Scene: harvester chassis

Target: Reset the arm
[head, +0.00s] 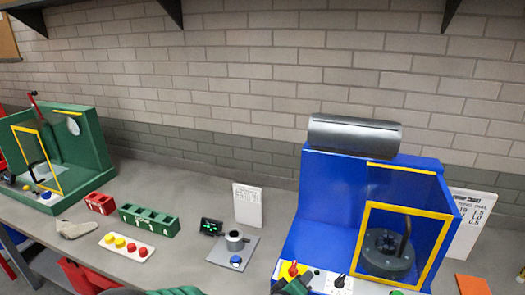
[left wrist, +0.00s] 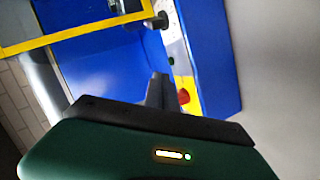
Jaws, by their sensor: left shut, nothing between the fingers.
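My left gripper (head: 290,284) is at the bottom of the head view, in front of the blue machine's control panel (head: 318,280). Its dark fingers (left wrist: 158,90) show in the left wrist view, shut with nothing between them. They point toward the panel beside a red knob (left wrist: 183,97); whether they touch it I cannot tell. The red knob on yellow also shows in the head view (head: 293,269). The blue machine (head: 322,200) has a yellow-framed opening (head: 362,230) with a dark round part (head: 388,258) inside. My right gripper is not in view.
A grey cylinder (head: 355,135) lies atop the blue machine. To the left are a small device with a blue button (head: 236,261), a green block with holes (head: 148,220), a plate of coloured knobs (head: 127,246) and a green machine (head: 85,150). A brick wall stands behind.

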